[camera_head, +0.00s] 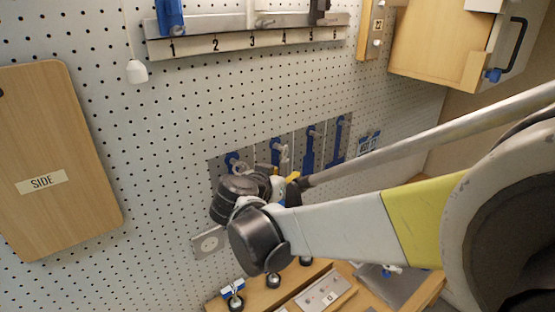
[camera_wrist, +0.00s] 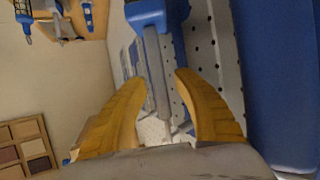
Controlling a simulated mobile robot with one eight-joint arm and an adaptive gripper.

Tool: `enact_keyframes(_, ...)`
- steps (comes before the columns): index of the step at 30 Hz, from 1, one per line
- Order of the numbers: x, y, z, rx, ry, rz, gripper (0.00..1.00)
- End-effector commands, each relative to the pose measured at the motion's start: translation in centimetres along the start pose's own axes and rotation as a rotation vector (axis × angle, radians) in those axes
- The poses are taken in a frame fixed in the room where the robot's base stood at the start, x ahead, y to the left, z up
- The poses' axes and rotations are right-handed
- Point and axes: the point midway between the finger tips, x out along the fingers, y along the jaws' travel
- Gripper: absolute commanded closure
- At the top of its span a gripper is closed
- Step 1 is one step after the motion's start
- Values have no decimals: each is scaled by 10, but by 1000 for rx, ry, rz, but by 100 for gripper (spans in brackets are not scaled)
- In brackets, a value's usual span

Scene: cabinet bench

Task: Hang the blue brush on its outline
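The grey outline panel (camera_head: 327,132) is on the pegboard, with several blue tool shapes side by side. I cannot tell which outline is the brush's. My gripper (camera_head: 292,178) is in front of the panel's lower part, and my arm hides some of it. In the wrist view, the yellow fingers of my gripper (camera_wrist: 161,80) stand apart. A blue block with a grey rod (camera_wrist: 152,62) shows between and beyond them, with visible space beside the rod. I cannot tell whether this is the blue brush. A wide blue surface (camera_wrist: 277,85) fills the right side.
A numbered rail (camera_head: 245,38) with hanging tools is above. A wooden SIDE board (camera_head: 60,215) hangs left, and a wooden cabinet (camera_head: 435,45) is upper right. A wooden bench surface (camera_head: 262,298) with small fittings lies below. The wrist view shows a compartmented wooden box (camera_wrist: 25,148).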

Motion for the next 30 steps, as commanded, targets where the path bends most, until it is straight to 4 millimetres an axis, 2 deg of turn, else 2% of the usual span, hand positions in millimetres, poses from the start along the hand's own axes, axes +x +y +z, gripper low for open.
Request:
enact_keyframes(8,-6,0,0,-1,0,-1,65)
enact_keyframes(18,-58,0,0,-1,0,-2,65)
enact_keyframes(24,-77,0,1,-2,-2,-1,65)
enact_keyframes(26,-77,6,3,-8,-12,3,65)
enact_keyframes(28,-72,20,11,-27,-44,12,65)
enact_keyframes(30,-63,46,26,-63,-103,22,65)
